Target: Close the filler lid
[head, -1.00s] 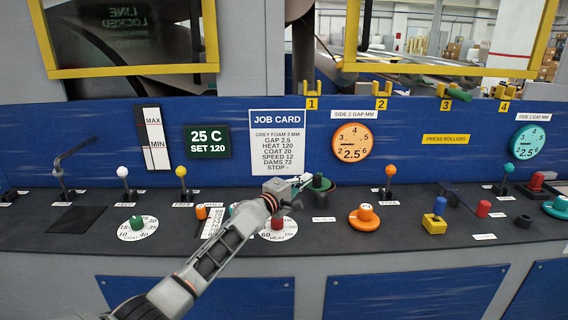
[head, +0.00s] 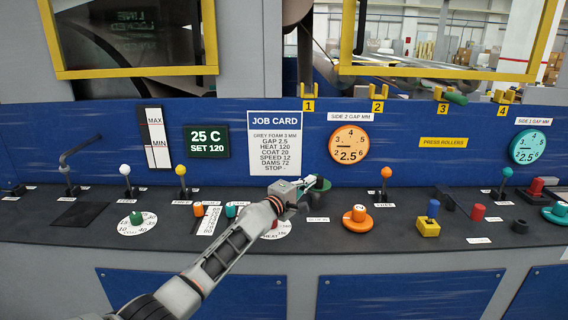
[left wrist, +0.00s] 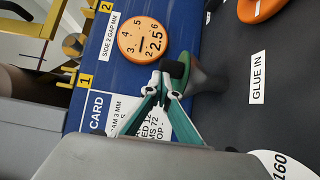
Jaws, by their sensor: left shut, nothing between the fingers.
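A round dark green lid-like part with a black knob, which I take to be the filler lid (head: 322,184), sits on the dark console below the job card. It also shows in the left wrist view (left wrist: 207,76), beside the "GLUE IN" label. I cannot tell how far it is open. My left gripper (head: 307,182) is shut and empty, its tips right at the left side of this part. In the left wrist view the teal fingers (left wrist: 168,85) come together by the black knob; whether they touch it is unclear. My right gripper is out of view.
The orange dial knob (head: 357,217) stands to the right on the console. The heat knob (head: 272,232) lies partly behind my arm. The blue upright panel with the job card (head: 274,142) rises just behind. Levers (head: 386,181) stand along the console's back.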

